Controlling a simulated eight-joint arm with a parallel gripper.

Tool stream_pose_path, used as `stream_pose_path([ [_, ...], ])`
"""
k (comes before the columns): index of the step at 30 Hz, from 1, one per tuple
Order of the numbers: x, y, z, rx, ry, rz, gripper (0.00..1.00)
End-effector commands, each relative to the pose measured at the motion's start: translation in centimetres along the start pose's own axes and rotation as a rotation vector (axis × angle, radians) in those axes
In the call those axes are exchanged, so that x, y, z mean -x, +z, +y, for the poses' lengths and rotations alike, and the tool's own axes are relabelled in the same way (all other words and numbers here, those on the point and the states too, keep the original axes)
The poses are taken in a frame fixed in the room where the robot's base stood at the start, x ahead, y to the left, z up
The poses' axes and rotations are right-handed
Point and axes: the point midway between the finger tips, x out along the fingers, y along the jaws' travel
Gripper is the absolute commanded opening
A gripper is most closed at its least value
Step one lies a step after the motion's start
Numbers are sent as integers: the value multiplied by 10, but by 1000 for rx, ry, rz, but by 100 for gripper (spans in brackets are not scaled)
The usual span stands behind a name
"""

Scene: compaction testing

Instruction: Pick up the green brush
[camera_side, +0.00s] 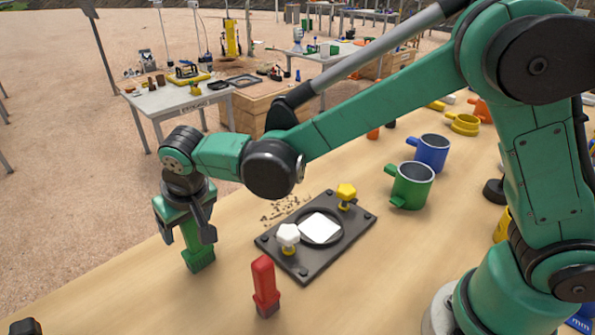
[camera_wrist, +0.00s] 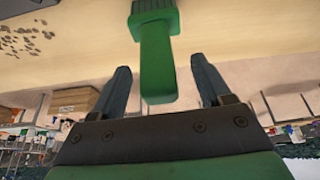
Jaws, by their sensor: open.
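The green brush (camera_side: 199,254) stands on the wooden table at the left in the side view, its lower block near the surface. In the wrist view its green handle (camera_wrist: 156,62) points toward my gripper (camera_wrist: 164,72), with its end between the two fingers. A visible gap lies on each side of the handle, so the fingers appear apart from it. In the side view my gripper (camera_side: 188,234) is open and points down around the upper part of the brush.
A red brush-like tool (camera_side: 264,287) stands to the right of the green brush. A dark base plate (camera_side: 330,255) with white and yellow knobs lies behind it. Dark crumbs (camera_side: 284,207) lie beside the plate. Green (camera_side: 411,186) and blue (camera_side: 432,153) cylinders stand farther right.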

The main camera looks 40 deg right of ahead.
Motion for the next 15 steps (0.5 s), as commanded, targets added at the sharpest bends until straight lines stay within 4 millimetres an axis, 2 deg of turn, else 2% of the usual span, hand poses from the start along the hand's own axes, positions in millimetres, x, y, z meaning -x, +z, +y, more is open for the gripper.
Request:
stream_pose_path([
  [10,-6,0,0,0,0,0,71],
  [15,-5,0,0,0,0,0,23],
])
